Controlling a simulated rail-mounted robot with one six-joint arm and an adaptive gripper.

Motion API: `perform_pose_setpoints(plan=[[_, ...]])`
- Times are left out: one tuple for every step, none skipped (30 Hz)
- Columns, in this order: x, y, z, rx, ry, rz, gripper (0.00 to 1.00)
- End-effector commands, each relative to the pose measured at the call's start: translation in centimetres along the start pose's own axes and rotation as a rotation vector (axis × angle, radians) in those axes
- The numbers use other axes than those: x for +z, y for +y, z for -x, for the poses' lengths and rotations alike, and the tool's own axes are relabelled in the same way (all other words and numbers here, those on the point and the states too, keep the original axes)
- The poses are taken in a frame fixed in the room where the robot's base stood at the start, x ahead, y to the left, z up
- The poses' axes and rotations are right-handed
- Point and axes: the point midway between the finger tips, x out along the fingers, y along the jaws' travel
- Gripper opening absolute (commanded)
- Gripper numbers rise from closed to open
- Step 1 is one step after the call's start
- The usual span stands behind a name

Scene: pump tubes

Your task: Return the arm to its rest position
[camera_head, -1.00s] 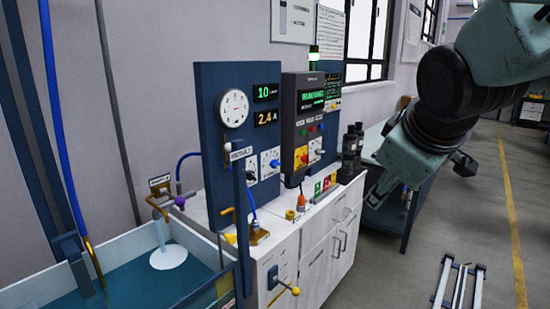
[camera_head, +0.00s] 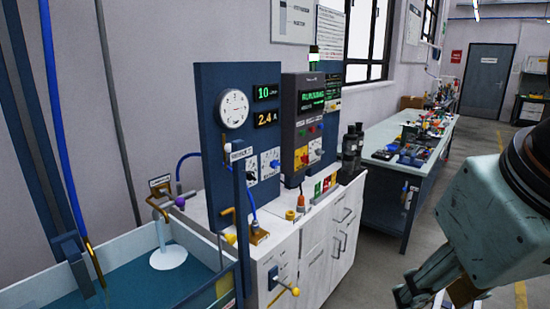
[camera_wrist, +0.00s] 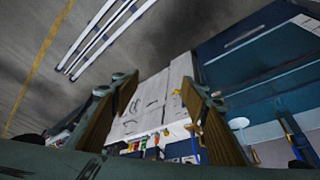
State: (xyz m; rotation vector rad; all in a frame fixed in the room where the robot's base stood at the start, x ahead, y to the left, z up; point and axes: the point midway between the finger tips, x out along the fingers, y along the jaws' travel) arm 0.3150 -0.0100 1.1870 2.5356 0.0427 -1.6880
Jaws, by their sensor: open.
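My gripper (camera_head: 436,290) hangs at the lower right of the head view, out over the floor and right of the white cabinet. Part of it is cut off by the bottom edge. In the wrist view its two fingers stand wide apart, with nothing between them (camera_wrist: 160,92). The pump station's blue panel (camera_head: 222,80) carries a round gauge (camera_head: 234,108) and lit displays reading 10 and 2.4. The dark control box (camera_head: 303,120) shows green text. My gripper touches none of these.
A white cabinet (camera_head: 318,250) stands below the panel. A blue water tank (camera_head: 135,285) is at the lower left. A workbench (camera_head: 385,200) with many small parts stands behind. The floor (camera_wrist: 30,50) to the right is open, with a yellow line and pale rails (camera_wrist: 100,35).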

Motion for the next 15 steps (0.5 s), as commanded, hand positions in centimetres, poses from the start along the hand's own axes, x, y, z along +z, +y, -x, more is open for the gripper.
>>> perform_pose_setpoints(plan=[[1.0, -0.3, 0.3, -0.007, -0.01, -0.021, 0.41], [1.5, -0.5, 0.4, -0.011, -0.016, -0.033, 0.41], [2.2, -0.7, 0.6, -0.016, -0.025, -0.047, 0.41], [2.6, -0.8, 0.7, -0.019, -0.031, -0.058, 0.41], [3.0, -1.0, 0.8, -0.022, -0.035, -0.066, 0.41], [3.4, -1.1, 0.8, -0.025, -0.041, -0.074, 0.41], [3.7, -1.2, 0.9, -0.027, -0.045, -0.08, 0.41], [3.9, -1.2, 0.9, -0.028, -0.048, -0.084, 0.41], [4.1, -1.3, 0.9, -0.03, -0.051, -0.089, 0.41], [4.2, -1.3, 1.0, -0.03, -0.052, -0.091, 0.41], [4.2, -1.4, 1.0, -0.031, -0.053, -0.093, 0.41], [4.3, -1.4, 1.0, -0.031, -0.054, -0.094, 0.41], [4.3, -1.4, 1.0, -0.031, -0.054, -0.095, 0.41], [4.3, -1.4, 1.0, -0.031, -0.054, -0.095, 0.41], [4.3, -1.4, 1.0, -0.031, -0.054, -0.094, 0.41]])
